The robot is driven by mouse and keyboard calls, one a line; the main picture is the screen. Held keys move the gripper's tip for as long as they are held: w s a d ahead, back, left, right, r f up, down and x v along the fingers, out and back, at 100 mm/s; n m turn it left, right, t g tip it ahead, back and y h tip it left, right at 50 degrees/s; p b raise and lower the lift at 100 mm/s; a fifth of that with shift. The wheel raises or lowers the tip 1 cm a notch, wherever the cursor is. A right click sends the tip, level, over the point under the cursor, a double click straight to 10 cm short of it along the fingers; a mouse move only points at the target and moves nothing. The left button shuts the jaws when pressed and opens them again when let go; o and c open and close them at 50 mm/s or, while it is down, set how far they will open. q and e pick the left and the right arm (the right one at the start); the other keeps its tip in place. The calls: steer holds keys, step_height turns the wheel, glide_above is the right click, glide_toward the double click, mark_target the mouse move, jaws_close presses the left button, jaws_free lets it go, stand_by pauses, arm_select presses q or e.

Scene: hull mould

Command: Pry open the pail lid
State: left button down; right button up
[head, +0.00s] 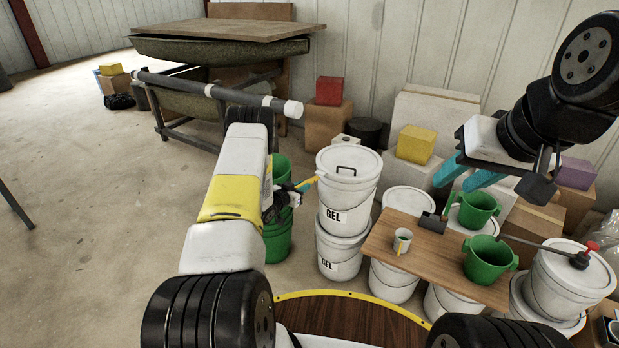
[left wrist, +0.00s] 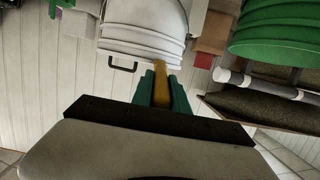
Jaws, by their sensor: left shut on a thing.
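A white pail marked GEL (head: 345,205) stands on another GEL pail. Its white lid (head: 349,160) with a black handle is on top and looks seated. My left gripper (head: 298,187) is beside the pail's left side, shut on a yellow pry tool (head: 310,181). In the left wrist view, the pry tool (left wrist: 160,85) sticks out between the teal fingers, and its tip meets the edge of the pail (left wrist: 145,35). I cannot tell whether the tip is under the lid rim. My right gripper (head: 458,175) is open and empty over the right side.
Green pails (head: 278,240) stand behind my left gripper. Boxes (head: 415,145) line the wall. The floor at left is clear.

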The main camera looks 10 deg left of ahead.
mark_target(305, 182)
arm_select(q)
steer(key=shift+w+d, duration=0.2)
steer(key=shift+w, duration=0.3)
steer(key=shift+w+d, duration=0.15)
steer(key=shift+w, duration=0.3)
steer(key=shift+r, duration=0.1)
steer(key=shift+w+r, duration=0.1)
steer(key=shift+r, duration=0.75)
steer(key=shift+r, duration=0.6)
steer(key=shift+r, duration=0.35)
steer(key=shift+w+r, duration=0.1)
steer(key=shift+r, duration=0.05)
